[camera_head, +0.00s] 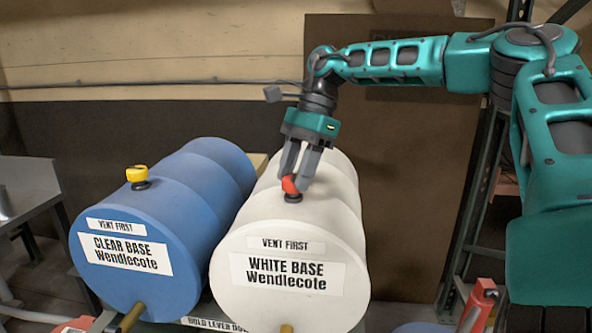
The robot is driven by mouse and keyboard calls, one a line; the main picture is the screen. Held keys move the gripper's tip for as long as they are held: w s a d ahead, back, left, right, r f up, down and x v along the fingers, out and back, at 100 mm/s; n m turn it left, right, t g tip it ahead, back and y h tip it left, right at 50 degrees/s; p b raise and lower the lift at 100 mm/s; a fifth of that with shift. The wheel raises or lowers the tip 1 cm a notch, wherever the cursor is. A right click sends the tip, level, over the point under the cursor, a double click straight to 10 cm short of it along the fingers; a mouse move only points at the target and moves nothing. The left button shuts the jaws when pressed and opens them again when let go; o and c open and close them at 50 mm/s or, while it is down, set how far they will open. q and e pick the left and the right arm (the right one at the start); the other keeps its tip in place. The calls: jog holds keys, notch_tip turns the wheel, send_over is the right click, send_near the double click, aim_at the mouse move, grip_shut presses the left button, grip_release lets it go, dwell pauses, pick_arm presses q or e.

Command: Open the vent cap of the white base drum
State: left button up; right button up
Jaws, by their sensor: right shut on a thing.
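The white base drum (325,220) lies on its side at the picture's middle, with labels "VENT FIRST" and "WHITE BASE Wendlecote" on its front end. Its red vent cap (289,184) sits on a dark neck (293,196) on top of the drum. The cap looks tilted to the left. My right gripper (298,176) points down from above, shut on the red cap, and its fingers hide part of it. I cannot tell whether the cap is still fully seated on the neck. My left gripper is not in view.
The blue clear base drum (175,225) lies to the left, with a yellow cap (137,174) on top. A grey metal table (30,195) stands at the far left. A red object (482,302) stands at the lower right. A brown panel (420,150) is behind.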

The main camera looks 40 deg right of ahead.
jog(key=o, duration=1)
jog(key=shift+o, duration=0.2)
jog(key=v, duration=1.3)
jog(key=shift+f, duration=0.15)
